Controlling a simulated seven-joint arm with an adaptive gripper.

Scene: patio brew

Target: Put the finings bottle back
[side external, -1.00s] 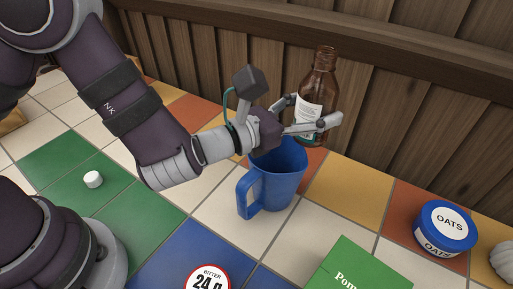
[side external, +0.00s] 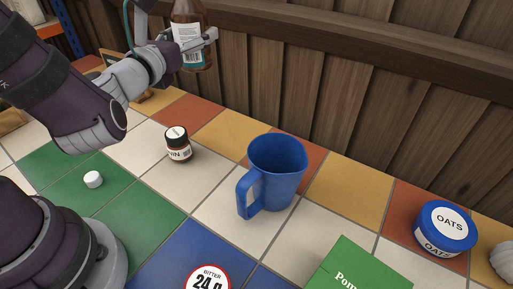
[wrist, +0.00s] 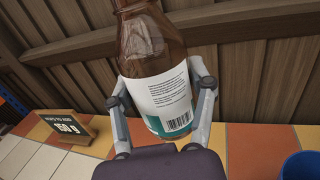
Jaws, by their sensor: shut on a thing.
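A brown glass bottle (side external: 187,40) with a white and teal label is held upright above the tiles near the wooden wall, at the upper left of the side external view. My gripper (side external: 197,45) is shut on its body. In the wrist view the bottle (wrist: 152,45) stands between both fingers of my gripper (wrist: 162,100), its barcode label facing me. I cannot read a product name on it, and its top is cut off in both views.
A small dark jar (side external: 178,146) stands left of a blue jug (side external: 275,167). A white cap (side external: 93,179) lies on green tiles. A sign reading 150 g (wrist: 66,133) stands by the wall.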

